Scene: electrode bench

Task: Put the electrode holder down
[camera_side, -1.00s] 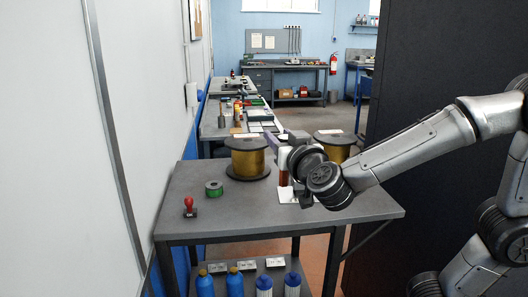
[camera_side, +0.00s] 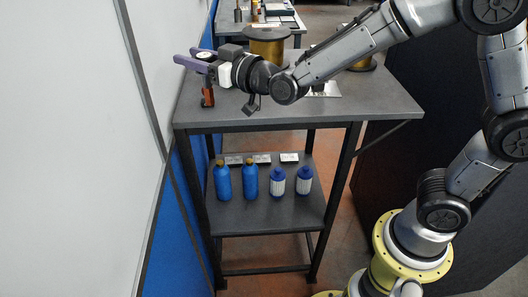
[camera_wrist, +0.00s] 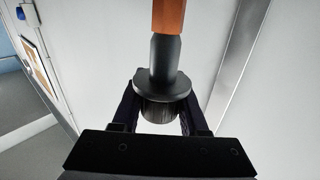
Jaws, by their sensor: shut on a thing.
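The electrode holder (camera_wrist: 163,84) is clamped upright across my gripper (camera_wrist: 160,108) in the wrist view. It has a dark grey knurled collar and body, with an orange-brown handle (camera_wrist: 168,15) running out of the top of the frame. In the side view my gripper (camera_side: 191,58) is over the left part of the grey bench (camera_side: 285,108). The brown handle (camera_side: 207,97) hangs below the jaws there. I cannot tell whether its lower end touches the bench top.
Gold wire spools (camera_side: 268,50) stand at the back of the bench. Several blue bottles (camera_side: 222,181) stand on the lower shelf. A white wall (camera_side: 70,150) rises close on the left. The bench's front middle is clear.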

